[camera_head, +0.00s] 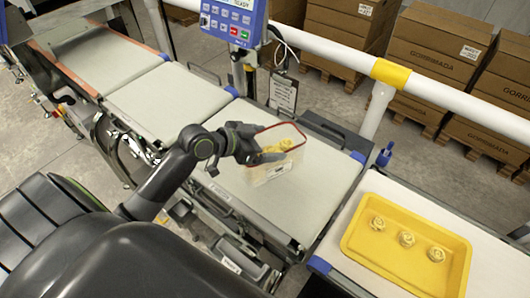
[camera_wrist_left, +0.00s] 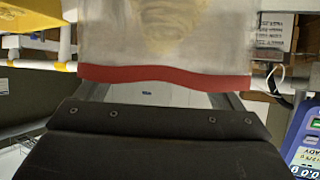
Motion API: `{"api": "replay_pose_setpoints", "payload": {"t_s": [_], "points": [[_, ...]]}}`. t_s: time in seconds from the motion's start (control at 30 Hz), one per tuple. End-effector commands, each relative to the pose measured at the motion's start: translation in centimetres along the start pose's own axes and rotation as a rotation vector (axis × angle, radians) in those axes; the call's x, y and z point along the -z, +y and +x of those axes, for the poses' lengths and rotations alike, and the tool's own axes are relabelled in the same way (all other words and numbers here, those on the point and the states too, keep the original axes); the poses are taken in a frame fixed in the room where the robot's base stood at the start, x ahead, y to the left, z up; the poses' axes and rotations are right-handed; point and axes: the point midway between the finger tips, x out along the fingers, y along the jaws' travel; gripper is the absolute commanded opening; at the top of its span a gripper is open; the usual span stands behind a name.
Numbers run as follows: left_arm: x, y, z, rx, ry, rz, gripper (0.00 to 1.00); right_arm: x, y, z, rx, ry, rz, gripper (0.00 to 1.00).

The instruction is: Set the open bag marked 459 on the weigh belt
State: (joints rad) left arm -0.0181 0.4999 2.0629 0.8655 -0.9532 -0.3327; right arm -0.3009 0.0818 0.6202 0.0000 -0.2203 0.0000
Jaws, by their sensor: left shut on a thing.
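The open bag (camera_head: 272,173) is clear with a red rim and yellow pieces inside. It is upright over the belt section (camera_head: 312,205) below the display. Whether its base touches the belt I cannot tell, and its number is not readable. My left gripper (camera_head: 272,157) is shut on the bag near its rim, on the left side. In the left wrist view the bag (camera_wrist_left: 165,45) and its red rim fill the upper middle, just beyond my left gripper (camera_wrist_left: 160,98). My right gripper is not in view.
A yellow tray (camera_head: 352,250) with three yellow pieces lies on the surface at the right. A white rail with a yellow band (camera_head: 391,73) runs behind the belts. A blue display (camera_head: 232,22) stands at the back. Empty belt sections (camera_head: 165,103) extend left.

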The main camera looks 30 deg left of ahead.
Motion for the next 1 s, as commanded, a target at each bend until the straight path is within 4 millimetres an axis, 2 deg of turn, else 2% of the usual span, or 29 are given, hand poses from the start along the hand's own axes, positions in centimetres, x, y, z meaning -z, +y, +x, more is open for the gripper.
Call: {"api": "replay_pose_setpoints", "payload": {"t_s": [0.4, 0.8, 0.83, 0.9, 1.0], "points": [[-4.1, 0.1, 2.3, -0.001, 0.003, -0.001, 0.45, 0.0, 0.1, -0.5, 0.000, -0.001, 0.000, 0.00], [-4.8, 0.0, 2.7, -0.001, 0.003, 0.003, 0.45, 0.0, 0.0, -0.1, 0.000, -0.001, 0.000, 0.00], [-4.8, 0.0, 2.6, -0.001, 0.001, 0.003, 0.91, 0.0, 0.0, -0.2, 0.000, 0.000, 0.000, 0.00], [-4.7, 0.0, 2.6, -0.001, 0.001, 0.003, 1.00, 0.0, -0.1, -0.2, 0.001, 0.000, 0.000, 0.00], [-4.7, 0.0, 2.6, -0.001, 0.001, 0.002, 1.00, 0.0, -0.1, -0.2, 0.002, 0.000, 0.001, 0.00]]}}
